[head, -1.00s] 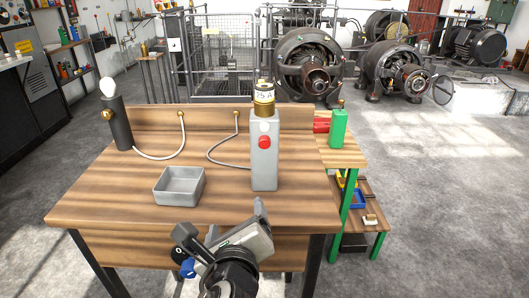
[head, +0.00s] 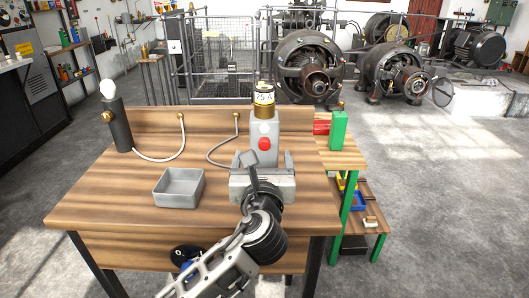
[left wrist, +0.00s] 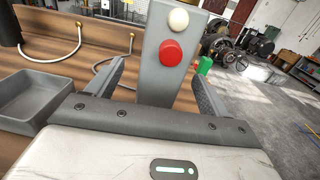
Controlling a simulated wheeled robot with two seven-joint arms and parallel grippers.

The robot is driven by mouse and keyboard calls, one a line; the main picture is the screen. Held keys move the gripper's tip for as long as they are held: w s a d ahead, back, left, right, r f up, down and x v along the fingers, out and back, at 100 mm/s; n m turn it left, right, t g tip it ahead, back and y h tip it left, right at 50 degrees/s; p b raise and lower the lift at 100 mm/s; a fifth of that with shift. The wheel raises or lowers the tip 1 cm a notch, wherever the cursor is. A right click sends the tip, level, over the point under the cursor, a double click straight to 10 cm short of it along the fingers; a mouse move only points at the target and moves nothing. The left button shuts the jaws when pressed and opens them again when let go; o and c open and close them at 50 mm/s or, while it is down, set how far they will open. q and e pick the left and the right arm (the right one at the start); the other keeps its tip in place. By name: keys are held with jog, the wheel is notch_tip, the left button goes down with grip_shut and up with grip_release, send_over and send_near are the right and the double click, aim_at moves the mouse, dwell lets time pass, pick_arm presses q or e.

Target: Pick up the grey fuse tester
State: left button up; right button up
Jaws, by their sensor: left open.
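The grey fuse tester (head: 255,131) stands upright on the wooden workbench (head: 110,188). It has a red button and a pale round one on its front, and a brass-based fuse marked 25 A on top. In the left wrist view the tester (left wrist: 160,85) rises between the fingers, its top cut off by the frame. My left gripper (head: 264,158) is open, with one finger on each side of the tester; it also shows in the left wrist view (left wrist: 160,80). The gripper body hides the tester's lower part in the head view. My right gripper is not in view.
A grey open tray (head: 178,203) lies left of the gripper. A dark lamp holder with a white bulb (head: 119,125) stands at the bench's far left. Cords run to the backboard. A green box (head: 338,131) stands on a side table to the right.

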aim_at(264, 154)
pick_arm(q)
jog(key=w, duration=0.5)
jog(key=shift+d+f, duration=0.15)
jog(key=shift+d, duration=0.05)
jog(key=shift+c, duration=0.3)
jog(key=c, duration=1.4)
